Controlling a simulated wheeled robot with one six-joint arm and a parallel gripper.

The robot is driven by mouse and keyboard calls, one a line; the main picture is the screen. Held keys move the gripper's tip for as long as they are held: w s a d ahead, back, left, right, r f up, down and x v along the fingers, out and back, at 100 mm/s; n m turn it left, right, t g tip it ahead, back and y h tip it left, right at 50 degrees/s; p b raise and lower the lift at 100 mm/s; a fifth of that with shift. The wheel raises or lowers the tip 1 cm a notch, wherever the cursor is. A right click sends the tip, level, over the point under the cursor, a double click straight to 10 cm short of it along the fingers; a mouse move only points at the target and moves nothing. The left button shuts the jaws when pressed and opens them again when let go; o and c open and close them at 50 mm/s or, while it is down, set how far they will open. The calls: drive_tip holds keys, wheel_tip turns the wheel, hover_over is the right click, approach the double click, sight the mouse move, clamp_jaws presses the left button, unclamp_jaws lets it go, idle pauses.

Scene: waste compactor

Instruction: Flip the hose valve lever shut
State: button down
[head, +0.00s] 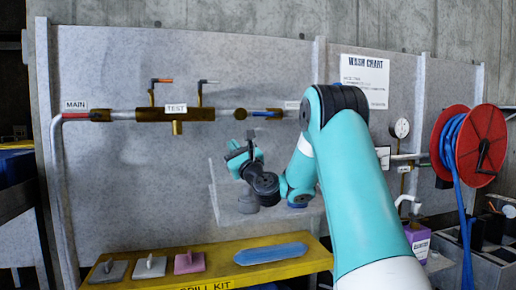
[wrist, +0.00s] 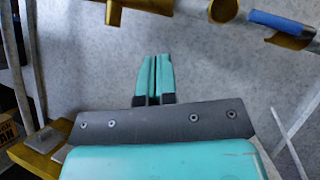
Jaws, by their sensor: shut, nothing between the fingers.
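A brass pipe (head: 175,115) runs across the grey wall panel, with a label reading TEST on its middle. A blue lever (head: 262,113) lies along the pipe's right part, close to a label (head: 292,105) partly hidden by my arm. The blue lever also shows at the upper right of the wrist view (wrist: 275,22). My gripper (head: 248,140) is below the blue lever and apart from it. In the wrist view its teal fingers (wrist: 154,60) are together with nothing between them, pointing toward the panel, below and left of the lever.
Two small upright levers, one orange-tipped (head: 161,80) and one grey-tipped (head: 208,81), rise above the pipe. A yellow shelf (head: 215,272) below holds several pads and a blue strip. A red hose reel (head: 481,145) is at right. The panel around my gripper is bare.

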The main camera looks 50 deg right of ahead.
sight(265, 114)
drive_tip(key=s+d+f+m+g+h+b, duration=0.1)
drive_tip(key=s+d+f+m+g+h, duration=0.1)
drive_tip(key=d+m+h, duration=0.6)
drive_tip(key=shift+s+d+f+m+h, duration=0.35)
drive_tip(key=shift+s+d+m, duration=0.35)
drive_tip(key=shift+s+d, duration=0.25)
drive_tip(key=s+a+r+p+x, duration=0.1)
drive_tip(key=r+p+x, duration=0.1)
drive_tip(key=p+x, duration=1.1)
drive_tip(key=shift+p, duration=2.25)
drive_tip(key=shift+f, duration=0.1)
drive_tip(key=shift+r+p, duration=0.2)
drive_tip(key=shift+p, duration=0.3)
